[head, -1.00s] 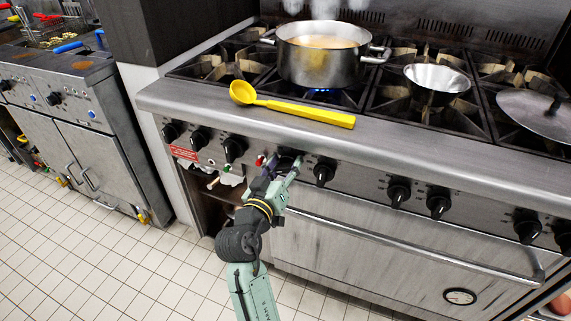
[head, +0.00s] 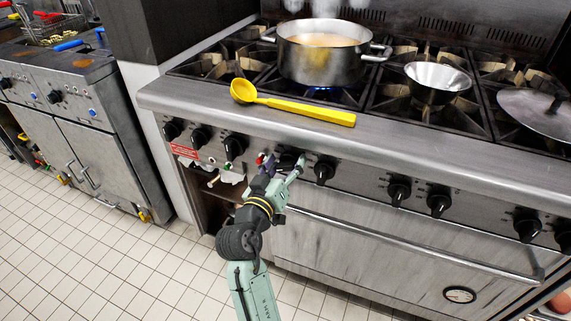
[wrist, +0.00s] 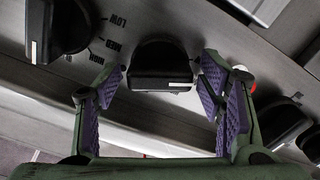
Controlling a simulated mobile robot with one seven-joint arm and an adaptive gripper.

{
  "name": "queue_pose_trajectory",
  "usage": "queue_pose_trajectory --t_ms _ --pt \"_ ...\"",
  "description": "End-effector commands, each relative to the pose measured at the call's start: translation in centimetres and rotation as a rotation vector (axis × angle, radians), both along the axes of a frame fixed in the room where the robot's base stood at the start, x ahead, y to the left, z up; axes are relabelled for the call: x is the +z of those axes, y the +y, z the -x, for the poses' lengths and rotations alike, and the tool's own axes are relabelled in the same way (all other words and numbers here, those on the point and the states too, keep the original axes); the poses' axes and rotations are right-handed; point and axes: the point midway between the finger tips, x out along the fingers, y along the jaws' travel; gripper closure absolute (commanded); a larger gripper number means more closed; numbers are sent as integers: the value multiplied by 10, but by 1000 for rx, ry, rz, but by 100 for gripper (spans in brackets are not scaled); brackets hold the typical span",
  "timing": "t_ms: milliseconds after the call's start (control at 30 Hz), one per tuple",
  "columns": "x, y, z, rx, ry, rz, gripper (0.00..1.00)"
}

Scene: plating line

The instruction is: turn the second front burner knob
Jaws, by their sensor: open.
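A row of black knobs runs along the steel front panel of the range. A black knob (wrist: 160,66) lies between the fingers of my gripper (wrist: 161,84) in the wrist view, with its grip bar level and a white mark at its right end. My gripper (head: 284,164) is open, with one purple-padded finger on each side of this knob and gaps visible between pads and knob. In the head view the gripper partly hides the knob (head: 289,157). The neighbouring knob (head: 324,171) stands just to the right; in the wrist view it (wrist: 58,30) is at left, beside LOW and MED lettering.
A red indicator (head: 260,159) sits just left of the gripper. A yellow ladle (head: 300,109) lies on the range's front ledge. A steaming pot (head: 320,55) stands over a blue flame, with a metal bowl (head: 437,80) right of it. The oven handle (head: 420,250) juts out below.

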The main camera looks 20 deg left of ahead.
Motion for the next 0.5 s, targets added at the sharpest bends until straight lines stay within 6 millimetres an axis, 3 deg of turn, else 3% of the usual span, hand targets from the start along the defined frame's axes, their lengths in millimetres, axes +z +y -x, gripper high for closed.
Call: queue_pose_trajectory --t_ms 267,500 --pt "-1 2 15 3 0 -1 38" --pt "-1 3 65 4 2 -1 38"
